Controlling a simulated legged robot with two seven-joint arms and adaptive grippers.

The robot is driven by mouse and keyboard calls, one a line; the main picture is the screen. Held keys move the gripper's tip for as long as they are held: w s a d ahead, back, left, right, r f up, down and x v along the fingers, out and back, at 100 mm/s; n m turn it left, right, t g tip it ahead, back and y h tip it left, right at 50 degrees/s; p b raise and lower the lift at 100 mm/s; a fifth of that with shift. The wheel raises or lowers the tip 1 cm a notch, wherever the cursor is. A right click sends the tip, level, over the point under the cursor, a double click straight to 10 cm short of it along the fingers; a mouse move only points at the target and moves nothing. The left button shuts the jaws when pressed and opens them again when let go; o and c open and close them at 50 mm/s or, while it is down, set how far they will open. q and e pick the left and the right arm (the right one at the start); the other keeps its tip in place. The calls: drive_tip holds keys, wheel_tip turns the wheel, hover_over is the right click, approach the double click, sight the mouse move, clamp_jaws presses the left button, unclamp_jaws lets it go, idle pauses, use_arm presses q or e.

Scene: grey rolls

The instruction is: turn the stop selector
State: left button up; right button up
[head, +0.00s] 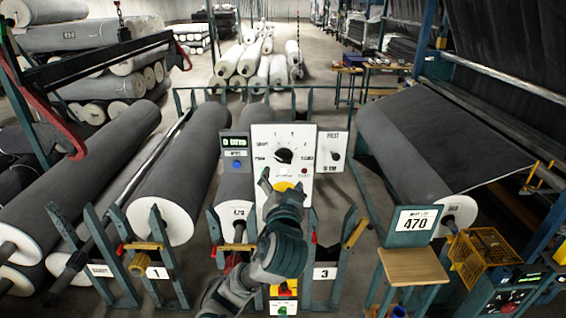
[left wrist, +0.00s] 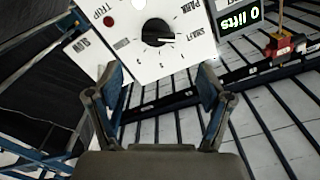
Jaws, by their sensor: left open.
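The stop selector is a black round knob (head: 284,155) on a white upright panel (head: 262,135), with printed position labels around it. My left gripper (head: 282,187) is in front of the panel, below the knob in the head view. In the left wrist view its open fingers (left wrist: 160,82) stand apart with nothing between them, and the knob lies beyond the tips, untouched. My right gripper is in neither view.
A counter box (head: 236,153) reading 0 lifts adjoins on the left. A red dot (left wrist: 110,21) marked TRIP is near the knob. Large grey rolls (head: 182,160) flank the panel.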

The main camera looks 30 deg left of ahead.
sight(283, 159)
use_arm(q)
drive_tip(key=x, duration=0.3)
drive_tip(key=p+x, duration=0.1)
drive_tip(key=x, duration=0.5)
drive_tip(key=shift+w+d, duration=0.2)
drive_tip(key=shift+w, duration=0.15)
drive_tip(key=shift+w+a, duration=0.2)
drive_tip(key=shift+w, duration=0.05)
drive_tip(key=shift+a, duration=0.1)
drive_tip(key=c, duration=1.1)
